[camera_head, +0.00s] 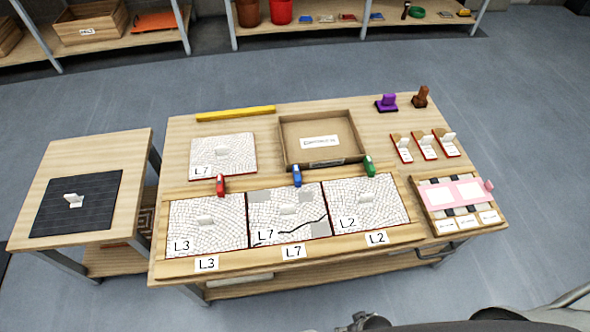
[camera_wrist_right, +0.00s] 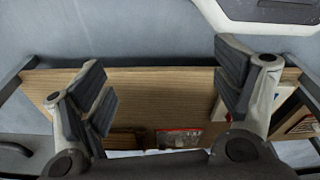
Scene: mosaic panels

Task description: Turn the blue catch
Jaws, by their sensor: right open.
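The blue catch (camera_head: 297,175) stands upright on the back rail of the wooden frame, behind the middle panel (camera_head: 270,213). That panel is labelled L7 and has grey patches and a black line across it. A red catch (camera_head: 220,185) stands to the left and a green catch (camera_head: 369,167) to the right. My right gripper is open and empty in the right wrist view (camera_wrist_right: 168,85), with a wooden surface beyond its fingers; the blue catch does not show there. My left gripper is not in view.
A left panel (camera_head: 200,215) marked L3 and a right panel (camera_head: 382,200) marked L2 sit in the frame. Behind are a loose L7 panel (camera_head: 240,165), an open box (camera_head: 350,130) and a yellow bar (camera_head: 235,113). Stamps and red-edged cards (camera_head: 424,152) are at the right.

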